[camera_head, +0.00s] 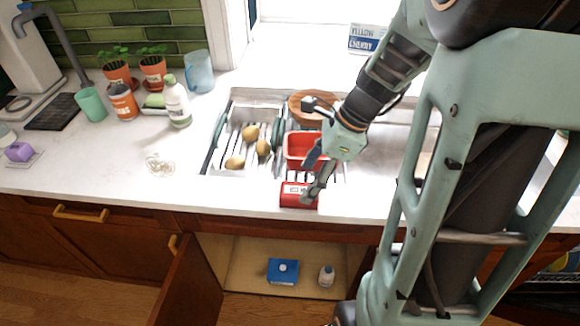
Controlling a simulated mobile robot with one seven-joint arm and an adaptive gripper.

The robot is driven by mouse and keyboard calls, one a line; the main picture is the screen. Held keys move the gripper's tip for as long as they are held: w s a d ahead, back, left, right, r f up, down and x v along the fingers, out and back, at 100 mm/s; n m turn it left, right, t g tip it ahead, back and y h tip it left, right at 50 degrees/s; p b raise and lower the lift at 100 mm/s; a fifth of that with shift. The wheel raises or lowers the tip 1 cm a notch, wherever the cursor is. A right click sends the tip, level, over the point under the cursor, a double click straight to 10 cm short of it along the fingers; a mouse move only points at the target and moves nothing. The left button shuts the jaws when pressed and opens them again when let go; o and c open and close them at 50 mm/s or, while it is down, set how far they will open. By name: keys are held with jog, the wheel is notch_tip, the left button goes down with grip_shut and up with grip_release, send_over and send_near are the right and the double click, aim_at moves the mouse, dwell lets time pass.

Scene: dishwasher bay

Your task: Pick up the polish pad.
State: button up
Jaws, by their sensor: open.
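A small red block with a white label (292,194) lies at the front edge of the counter, just in front of the sink; it may be the polish pad, but its label is too small to read. My gripper (309,182) is over the front of the sink with its fingers apart. One finger overlaps the right side of the red block in the picture; I cannot tell whether they touch. The other finger is above the red tub (296,151) in the sink. Nothing shows between the fingers.
The sink rack (222,150) holds several potatoes (251,132). A round wooden board (304,105) is behind the tub. A bottle (177,103) and cups stand left. The cabinet below is open, with a blue box (283,271) and a small bottle (326,276) inside. The front-left counter is largely clear.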

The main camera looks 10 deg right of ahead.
aim_at(301, 190)
jog(key=shift+x, duration=2.8)
jog(key=shift+r, duration=0.1)
jog(key=shift+f+b, duration=0.3)
jog(key=shift+c, duration=0.3)
jog(key=c, duration=1.1)
jog(key=shift+c, duration=0.2)
jog(key=shift+r, duration=0.15)
